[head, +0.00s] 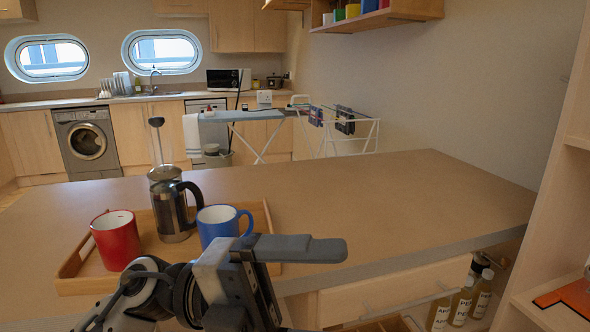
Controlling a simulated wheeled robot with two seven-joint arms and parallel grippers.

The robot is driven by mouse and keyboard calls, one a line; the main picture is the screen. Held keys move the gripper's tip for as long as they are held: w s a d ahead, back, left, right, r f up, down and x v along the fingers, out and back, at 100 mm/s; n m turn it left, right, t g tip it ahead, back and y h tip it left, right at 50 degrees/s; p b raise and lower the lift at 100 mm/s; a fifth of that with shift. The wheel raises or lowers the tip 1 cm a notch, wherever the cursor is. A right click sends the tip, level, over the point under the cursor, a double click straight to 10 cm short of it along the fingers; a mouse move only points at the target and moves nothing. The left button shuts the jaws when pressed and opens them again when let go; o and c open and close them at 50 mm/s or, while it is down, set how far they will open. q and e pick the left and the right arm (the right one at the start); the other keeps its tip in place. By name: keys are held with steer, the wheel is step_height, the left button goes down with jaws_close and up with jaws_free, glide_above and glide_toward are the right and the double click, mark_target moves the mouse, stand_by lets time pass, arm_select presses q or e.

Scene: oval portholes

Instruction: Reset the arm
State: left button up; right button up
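My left arm comes in from the lower left, and its gripper (318,246) points right, in front of the table's near edge. Its dark grey fingers overlap in this view, so any gap between them is hidden. Nothing shows held at the tips. My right gripper is out of view.
A wooden tray (73,266) on the brown table (400,195) bears a red mug (116,240), a French press (171,205) with its plunger raised, and a blue mug (218,226) just behind my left gripper. The table's right side is clear. Bottles (461,300) stand below right.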

arm_select(q)
steer(key=w+a+f+n+t+y+p, duration=0.1)
steer(key=w+a+f+n+t+y, duration=0.3)
steer(key=n+t, duration=0.9)
steer(key=w+a+f+n+t+y+p, duration=0.1)
steer(key=w+a+f+n+t+y, duration=0.4)
steer(key=n+t, duration=0.8)
steer(key=s+a+f+n+g+y, duration=0.2)
steer(key=s+f+n+g, duration=0.1)
steer(key=f, duration=0.5)
steer(key=s+a+f+n+g+y+p, duration=0.1)
steer(key=s+a+f+n+g+y, duration=0.1)
steer(key=f, duration=0.5)
steer(key=s+a+f+n+g+y, duration=0.3)
steer(key=s+f+n+g, duration=0.2)
steer(key=f, duration=0.3)
steer(key=shift+s+f+n, duration=0.35)
steer(key=shift+s+n, duration=0.4)
steer(key=shift+n, duration=0.15)
